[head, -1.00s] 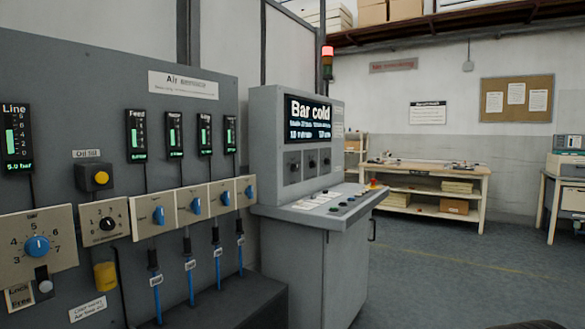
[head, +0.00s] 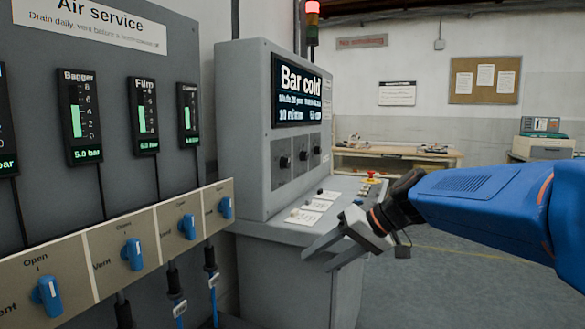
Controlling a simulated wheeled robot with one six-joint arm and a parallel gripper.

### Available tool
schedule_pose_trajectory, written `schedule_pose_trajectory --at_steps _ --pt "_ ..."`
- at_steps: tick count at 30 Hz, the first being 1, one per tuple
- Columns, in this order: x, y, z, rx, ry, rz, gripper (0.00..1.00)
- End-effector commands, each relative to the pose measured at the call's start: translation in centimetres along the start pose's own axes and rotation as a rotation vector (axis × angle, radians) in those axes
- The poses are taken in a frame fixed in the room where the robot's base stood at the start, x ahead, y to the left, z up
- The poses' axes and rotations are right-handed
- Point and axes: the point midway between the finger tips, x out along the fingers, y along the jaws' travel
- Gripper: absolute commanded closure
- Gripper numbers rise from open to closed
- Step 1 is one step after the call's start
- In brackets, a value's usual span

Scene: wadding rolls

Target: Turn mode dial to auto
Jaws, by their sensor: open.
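A grey control console (head: 245,130) stands in the middle of the head view, with a lit screen (head: 300,92) reading "Bar cold". Below the screen are three black dials, the left one (head: 285,162), the middle one (head: 302,156) and the right one (head: 317,151). Their labels are too small to read, so I cannot tell which one is the mode dial or where each points. My gripper (head: 318,262) is open and empty. It reaches in from the right, in front of the console's sloping desk and lower than the dials, apart from them in the picture.
An air service panel (head: 35,140) with gauges and blue valve handles (head: 134,254) fills the left. Labels, buttons and a red emergency stop (head: 371,176) sit on the console desk. A workbench (head: 395,158) stands behind. Open floor (head: 450,270) lies to the right.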

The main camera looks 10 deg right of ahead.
Motion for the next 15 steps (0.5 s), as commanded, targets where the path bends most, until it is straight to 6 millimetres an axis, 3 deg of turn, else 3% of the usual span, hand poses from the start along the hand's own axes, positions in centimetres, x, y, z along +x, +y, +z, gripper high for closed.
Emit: schedule_pose_trajectory --at_steps 1,9,15 --pt "-0.2 0.0 -2.6 0.007 0.027 -0.046 0.50" --pt "-3.3 0.3 -16.6 -0.020 0.244 -0.305 0.50" --pt "-6.8 2.4 -24.9 -0.057 0.421 -0.438 0.50"
